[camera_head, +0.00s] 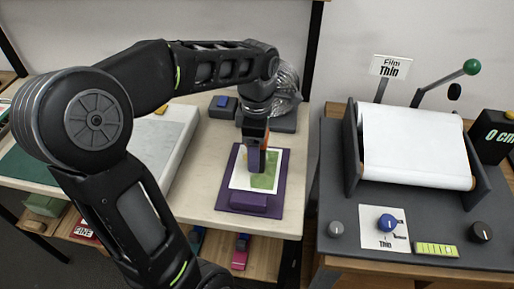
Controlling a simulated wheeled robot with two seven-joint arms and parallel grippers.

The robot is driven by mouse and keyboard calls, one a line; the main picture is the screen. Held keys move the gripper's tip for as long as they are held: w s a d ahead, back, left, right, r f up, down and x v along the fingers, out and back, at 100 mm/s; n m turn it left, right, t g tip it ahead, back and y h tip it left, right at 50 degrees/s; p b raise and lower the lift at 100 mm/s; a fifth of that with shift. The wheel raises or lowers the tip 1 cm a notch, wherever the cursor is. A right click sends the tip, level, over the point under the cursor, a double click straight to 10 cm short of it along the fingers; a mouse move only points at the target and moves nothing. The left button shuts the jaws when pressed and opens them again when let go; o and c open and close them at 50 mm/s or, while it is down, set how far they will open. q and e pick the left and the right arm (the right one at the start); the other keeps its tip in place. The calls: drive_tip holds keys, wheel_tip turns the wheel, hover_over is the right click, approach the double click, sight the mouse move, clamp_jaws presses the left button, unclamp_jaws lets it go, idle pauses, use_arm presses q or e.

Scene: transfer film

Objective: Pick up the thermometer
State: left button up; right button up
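My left arm comes in from the left and bends over the wooden table. My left gripper (258,165) points down over a purple board (276,197) that bears a white and green sheet (241,178). A purple block (248,202) lies at the board's front edge. A small orange part shows beside the gripper's fingers; I cannot tell whether it belongs to the gripper or to a held thing. The fingers are too small and dark to tell open from shut. I cannot make out a thermometer for sure. My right gripper is out of view.
Behind the gripper, a dark base (285,123) bears a shiny, clear-looking object (287,83). A dark block with a blue top (222,102) stands left of it. A film machine (415,145) with a roll, lever and knobs fills the right. A grey slab (160,140) lies left.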

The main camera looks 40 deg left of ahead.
use_arm(q)
drive_tip(key=shift+c, duration=0.4)
clamp_jaws()
idle(0.4)
